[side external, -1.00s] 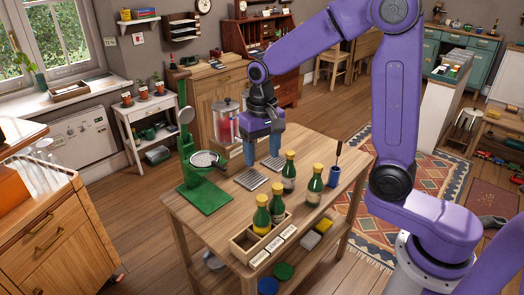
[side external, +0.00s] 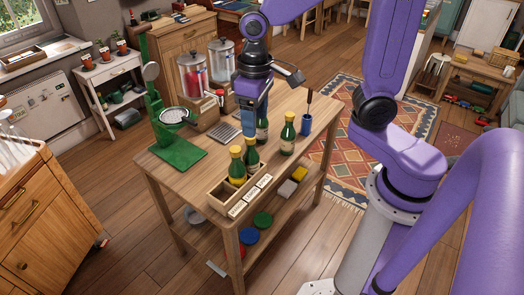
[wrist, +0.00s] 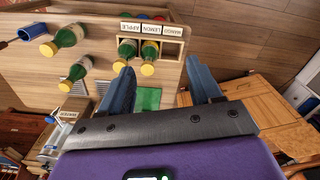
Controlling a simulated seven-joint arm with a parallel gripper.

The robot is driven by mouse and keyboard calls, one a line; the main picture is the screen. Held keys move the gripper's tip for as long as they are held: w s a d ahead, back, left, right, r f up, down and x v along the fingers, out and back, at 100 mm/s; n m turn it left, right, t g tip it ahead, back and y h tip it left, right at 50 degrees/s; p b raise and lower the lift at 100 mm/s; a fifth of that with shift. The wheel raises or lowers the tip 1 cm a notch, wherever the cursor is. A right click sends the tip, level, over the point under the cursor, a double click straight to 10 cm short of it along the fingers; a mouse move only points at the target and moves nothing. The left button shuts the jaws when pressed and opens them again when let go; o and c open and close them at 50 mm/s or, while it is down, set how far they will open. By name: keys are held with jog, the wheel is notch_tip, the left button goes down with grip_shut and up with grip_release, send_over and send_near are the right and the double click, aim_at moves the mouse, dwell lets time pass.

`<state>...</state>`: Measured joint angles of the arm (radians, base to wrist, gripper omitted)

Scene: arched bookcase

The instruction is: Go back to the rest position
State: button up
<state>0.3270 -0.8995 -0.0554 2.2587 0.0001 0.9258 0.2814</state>
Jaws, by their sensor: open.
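My gripper (side external: 250,122) hangs above the table (side external: 185,185), its fingers pointing down. In the wrist view the two blue fingers (wrist: 160,72) are apart with nothing between them. A wooden rack (side external: 222,202) at the table's near edge holds two green bottles with yellow caps (side external: 237,166) (side external: 251,153). The wrist view shows its labels APPLE, LEMON and MANGO, and the MANGO compartment looks empty. Another green bottle (side external: 262,130) stands partly behind my gripper, and one more (side external: 288,136) stands to its right, both upright on the table.
A green press-like stand (side external: 175,152) is on the left of the table. Two drink dispensers (side external: 193,85) stand behind it. A blue cup (side external: 305,125) with a dark-handled tool stands at the right. Metal plates (side external: 224,131) lie mid-table. The lower shelf holds coloured items.

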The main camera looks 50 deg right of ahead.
jog(key=s+d+n, duration=0.2)
jog(key=s+n, duration=0.2)
jog(key=s, duration=0.4)
jog(key=s+d+n, duration=0.1)
jog(key=s+n, duration=0.4)
jog(key=s, duration=0.4)
jog(key=shift+d+f, duration=0.25)
jog(key=shift+d, duration=0.1)
